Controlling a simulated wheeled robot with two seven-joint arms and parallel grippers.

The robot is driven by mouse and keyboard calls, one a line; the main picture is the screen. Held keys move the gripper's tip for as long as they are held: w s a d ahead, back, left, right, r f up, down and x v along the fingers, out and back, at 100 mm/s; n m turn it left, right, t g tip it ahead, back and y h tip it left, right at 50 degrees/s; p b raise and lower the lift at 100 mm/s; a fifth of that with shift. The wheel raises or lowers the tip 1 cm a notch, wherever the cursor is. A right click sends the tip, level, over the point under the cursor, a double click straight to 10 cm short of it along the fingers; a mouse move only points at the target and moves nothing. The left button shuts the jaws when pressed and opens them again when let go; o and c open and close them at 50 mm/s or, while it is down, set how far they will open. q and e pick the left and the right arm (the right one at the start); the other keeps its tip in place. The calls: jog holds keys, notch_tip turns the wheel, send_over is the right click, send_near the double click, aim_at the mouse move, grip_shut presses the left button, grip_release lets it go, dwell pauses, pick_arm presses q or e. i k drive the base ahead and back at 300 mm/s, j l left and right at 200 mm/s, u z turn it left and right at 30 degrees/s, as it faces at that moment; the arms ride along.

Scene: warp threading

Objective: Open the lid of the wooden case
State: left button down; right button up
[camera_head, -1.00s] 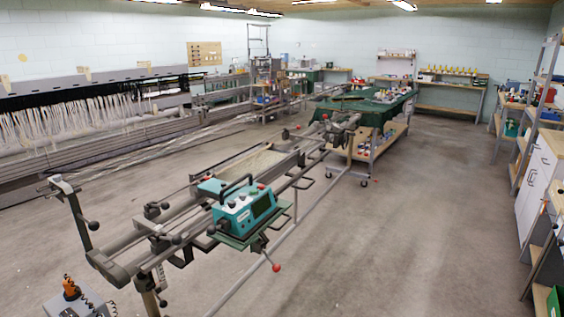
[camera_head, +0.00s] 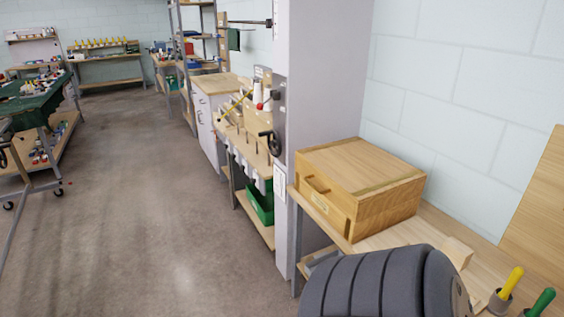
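The wooden case (camera_head: 380,211) sits on a light wooden bench at the right, against the pale block wall. Its lid (camera_head: 362,163) lies flat and closed on top. A handle (camera_head: 317,184) and a small label show on the front face, which faces left. Neither of my grippers is in the head view.
The wooden bench (camera_head: 429,237) also holds a small wood block (camera_head: 457,252) and yellow- and green-handled tools (camera_head: 511,281). A large dark ribbed shape (camera_head: 370,283) covers the near bench edge. A tall grey panel (camera_head: 325,80) stands behind the case. The floor (camera_head: 150,210) to the left is clear.

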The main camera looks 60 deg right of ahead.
aim_at(363, 181)
jog(key=z, duration=2.25)
